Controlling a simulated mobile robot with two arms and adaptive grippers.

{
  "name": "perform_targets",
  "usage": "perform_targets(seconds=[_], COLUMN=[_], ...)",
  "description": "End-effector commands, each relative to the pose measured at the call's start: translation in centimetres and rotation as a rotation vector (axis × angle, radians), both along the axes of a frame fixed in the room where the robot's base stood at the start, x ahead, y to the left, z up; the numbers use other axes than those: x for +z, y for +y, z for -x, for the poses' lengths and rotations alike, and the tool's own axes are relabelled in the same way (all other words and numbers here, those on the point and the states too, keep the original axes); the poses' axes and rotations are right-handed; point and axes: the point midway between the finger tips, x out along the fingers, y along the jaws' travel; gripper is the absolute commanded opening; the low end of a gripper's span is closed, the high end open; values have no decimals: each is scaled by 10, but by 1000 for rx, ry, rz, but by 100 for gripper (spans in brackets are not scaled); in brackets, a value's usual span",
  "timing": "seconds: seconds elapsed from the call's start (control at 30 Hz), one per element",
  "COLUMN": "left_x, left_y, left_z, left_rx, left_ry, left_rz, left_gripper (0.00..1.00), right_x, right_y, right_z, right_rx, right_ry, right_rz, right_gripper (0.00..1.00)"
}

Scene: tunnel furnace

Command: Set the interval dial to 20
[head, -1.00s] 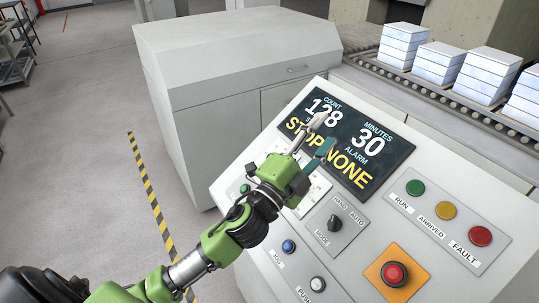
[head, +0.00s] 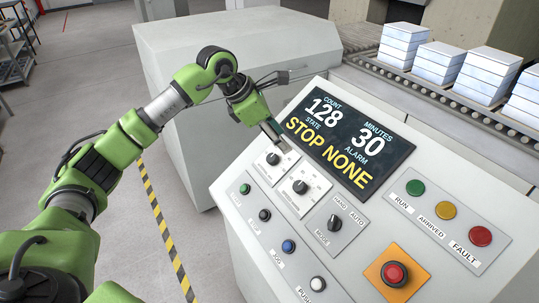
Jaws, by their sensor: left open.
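Two dials with dark pointer knobs on white plates sit on the sloped control panel: an upper left dial (head: 273,158) and a lower right dial (head: 300,187). Their scale marks and labels are too small to read, so I cannot tell which is the interval dial. The display (head: 345,135) reads count 128, minutes 30, state STOP, alarm NONE. My left gripper (head: 273,133) is open and empty, pointing down just above the upper left dial. I cannot tell whether a fingertip touches the panel. My right gripper is not in view.
The mode switch (head: 334,222) is right of the dials. Below lie green, black, blue and white buttons. A red button (head: 394,273) on an orange plate and three lamps (head: 445,210) are further right. A grey cabinet (head: 240,50) stands behind; a conveyor carries white stacks (head: 435,63).

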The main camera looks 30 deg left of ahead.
Motion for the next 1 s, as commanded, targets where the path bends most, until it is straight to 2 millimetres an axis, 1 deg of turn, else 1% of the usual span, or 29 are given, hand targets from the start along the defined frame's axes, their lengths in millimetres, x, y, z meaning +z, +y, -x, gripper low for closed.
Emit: perform_targets(seconds=[0.03,0.1,0.2,0.27,0.37,0.43,0.8,0.9,1.0], left_x=[5,7,9,9,1,-9,-78,-93,-104], left_y=[24,47,67,72,72,69,56,53,51], left_z=[1,4,7,7,5,1,-29,-35,-40], left_rx=[27,54,78,84,85,83,83,85,84], left_ry=[14,36,58,64,70,70,70,69,67], left_rz=[-60,-123,-173,-185,-190,-188,-184,-185,-184], left_gripper=[42,42,42,42,42,42,42,42,42], right_x=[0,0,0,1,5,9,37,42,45], right_y=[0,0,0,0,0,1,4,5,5], right_z=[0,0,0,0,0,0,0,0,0], right_rx=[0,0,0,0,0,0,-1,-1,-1], right_ry=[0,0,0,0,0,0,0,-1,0], right_rz=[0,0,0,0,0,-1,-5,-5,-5], right_gripper=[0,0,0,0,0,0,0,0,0])
